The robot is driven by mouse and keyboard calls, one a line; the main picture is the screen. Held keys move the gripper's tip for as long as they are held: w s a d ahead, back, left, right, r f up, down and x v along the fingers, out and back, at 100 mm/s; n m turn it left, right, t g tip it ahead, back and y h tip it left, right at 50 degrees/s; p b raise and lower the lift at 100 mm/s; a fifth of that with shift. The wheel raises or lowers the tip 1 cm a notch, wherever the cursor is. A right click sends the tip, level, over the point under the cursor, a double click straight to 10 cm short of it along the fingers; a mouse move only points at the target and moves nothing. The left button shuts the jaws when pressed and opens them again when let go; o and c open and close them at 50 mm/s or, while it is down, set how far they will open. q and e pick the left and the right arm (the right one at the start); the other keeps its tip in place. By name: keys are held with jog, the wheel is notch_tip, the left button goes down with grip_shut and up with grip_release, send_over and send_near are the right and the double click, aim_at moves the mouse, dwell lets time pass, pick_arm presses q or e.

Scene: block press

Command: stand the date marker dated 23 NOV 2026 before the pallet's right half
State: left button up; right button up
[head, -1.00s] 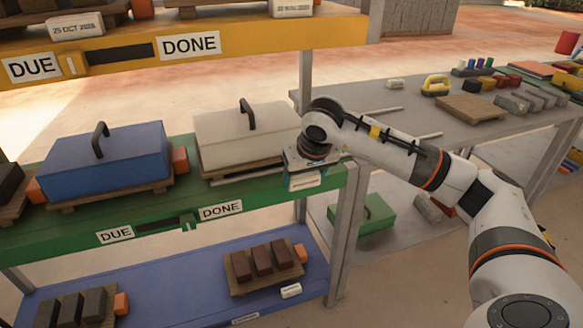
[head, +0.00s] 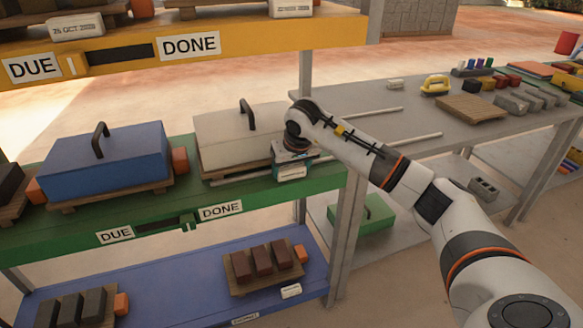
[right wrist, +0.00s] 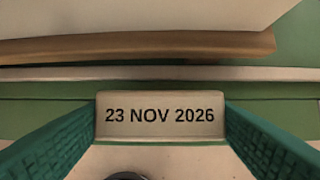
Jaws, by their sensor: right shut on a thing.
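The date marker (right wrist: 160,115) is a pale block reading "23 NOV 2026", held upright between the green fingers of my right gripper (right wrist: 160,125) in the right wrist view. In the head view the marker (head: 291,173) is low over the front of the green shelf (head: 270,199). Whether it touches the shelf I cannot tell. Behind it is a wooden pallet (right wrist: 130,46) with a cream lidded box (head: 240,143) on it. The marker is in front of this pallet's right end. A thin pale rail lies between marker and pallet. My left gripper is out of view.
A blue lidded box (head: 105,162) stands on another pallet to the left. DUE (head: 115,235) and DONE (head: 221,211) labels are on the green shelf's front edge. A yellow shelf (head: 250,45) is above and a blue shelf (head: 180,290) below. A grey post (head: 344,230) stands at the right.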

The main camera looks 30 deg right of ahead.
jog(key=shift+f, duration=0.15)
jog(key=o, duration=1)
